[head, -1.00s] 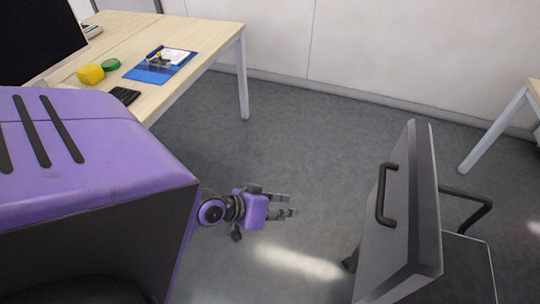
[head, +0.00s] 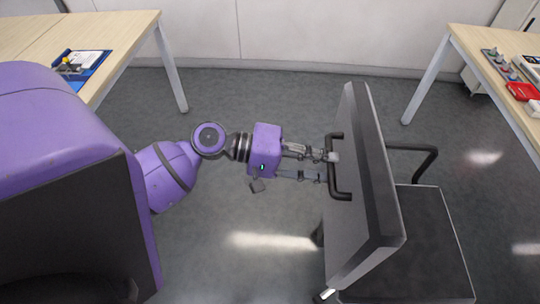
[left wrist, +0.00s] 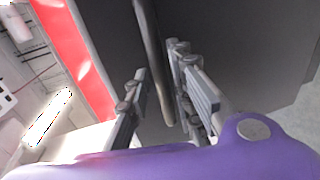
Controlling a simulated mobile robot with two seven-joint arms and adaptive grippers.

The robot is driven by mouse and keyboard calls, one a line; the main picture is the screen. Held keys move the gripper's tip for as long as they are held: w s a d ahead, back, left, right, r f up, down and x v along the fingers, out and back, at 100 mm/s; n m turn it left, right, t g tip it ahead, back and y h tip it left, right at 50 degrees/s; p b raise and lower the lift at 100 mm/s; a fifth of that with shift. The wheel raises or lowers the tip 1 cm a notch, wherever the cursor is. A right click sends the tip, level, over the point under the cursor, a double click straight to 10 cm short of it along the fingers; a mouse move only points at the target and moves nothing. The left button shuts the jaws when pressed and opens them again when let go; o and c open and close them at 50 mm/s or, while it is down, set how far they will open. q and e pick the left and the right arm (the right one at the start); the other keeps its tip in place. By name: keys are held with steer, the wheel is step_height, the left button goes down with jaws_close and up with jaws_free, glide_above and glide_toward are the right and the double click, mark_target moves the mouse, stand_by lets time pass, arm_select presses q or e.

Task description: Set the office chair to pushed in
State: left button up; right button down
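The office chair has an upright grey backrest (head: 360,190) with a black bar handle (head: 341,180) on its near face, and a dark seat (head: 425,235) to the right. My left gripper (head: 325,167) is at the handle, its fingers spread and pointing right toward the backrest. In the left wrist view, the dark handle bar (left wrist: 150,50) runs between the two parted fingers (left wrist: 165,85), closer to the right one. I cannot tell whether a finger touches it. My right gripper is not in view.
A wooden table (head: 125,30) with a blue tray (head: 90,62) stands at upper left. Another table (head: 490,42) with red items (head: 522,91) stands at right, beyond the chair. Grey floor (head: 270,105) is clear between the tables, with a white wall behind.

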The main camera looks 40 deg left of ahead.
arm_select(q)
steer(key=shift+x, duration=1)
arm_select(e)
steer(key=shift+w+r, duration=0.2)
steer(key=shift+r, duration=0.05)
arm_select(q)
steer(key=shift+c, duration=0.5)
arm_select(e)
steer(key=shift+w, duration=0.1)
arm_select(q)
jaws_close()
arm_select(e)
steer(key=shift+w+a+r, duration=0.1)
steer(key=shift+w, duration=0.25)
